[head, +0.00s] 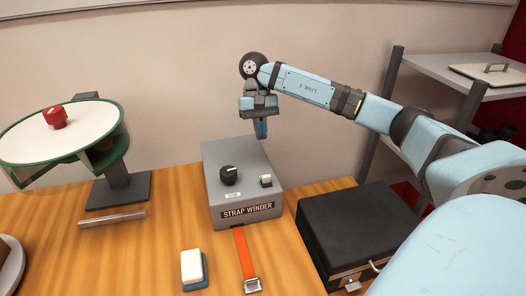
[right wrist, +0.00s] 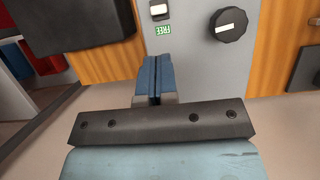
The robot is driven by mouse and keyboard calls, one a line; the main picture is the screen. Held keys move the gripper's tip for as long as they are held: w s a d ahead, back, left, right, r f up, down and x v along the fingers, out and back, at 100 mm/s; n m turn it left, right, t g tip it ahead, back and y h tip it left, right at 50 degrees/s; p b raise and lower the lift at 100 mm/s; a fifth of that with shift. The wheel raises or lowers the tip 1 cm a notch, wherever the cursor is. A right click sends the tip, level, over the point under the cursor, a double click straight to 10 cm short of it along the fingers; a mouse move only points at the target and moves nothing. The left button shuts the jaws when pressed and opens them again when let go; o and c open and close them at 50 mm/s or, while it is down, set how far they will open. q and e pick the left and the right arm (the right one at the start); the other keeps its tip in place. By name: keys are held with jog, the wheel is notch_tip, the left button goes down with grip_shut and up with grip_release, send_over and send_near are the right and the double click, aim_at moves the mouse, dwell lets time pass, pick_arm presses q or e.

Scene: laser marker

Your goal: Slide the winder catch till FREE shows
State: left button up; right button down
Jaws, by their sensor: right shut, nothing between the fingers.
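The grey strap winder (head: 225,157) stands on the wooden table, with a strap winder plate on its front edge. Its catch (head: 265,180) is a small pale slider on the top, right of the black knob (head: 229,175). In the right wrist view the catch (right wrist: 158,10) shows at the top edge. A green FREE label (right wrist: 162,30) is uncovered beside it. My right gripper (head: 260,134) is shut and empty above the back of the winder, apart from the catch. Its blue fingertips (right wrist: 153,62) are together. My left gripper is out of view.
An orange strap (head: 243,252) with a metal buckle hangs from the winder's front. A black case (head: 356,227) stands close on the right. A white-and-blue block (head: 193,268) lies in front, and a round green-rimmed stand (head: 110,143) is at left.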

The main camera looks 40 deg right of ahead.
jog(key=v, duration=0.4)
jog(key=shift+r+p, duration=0.15)
jog(key=shift+p, duration=0.15)
dwell(0.4)
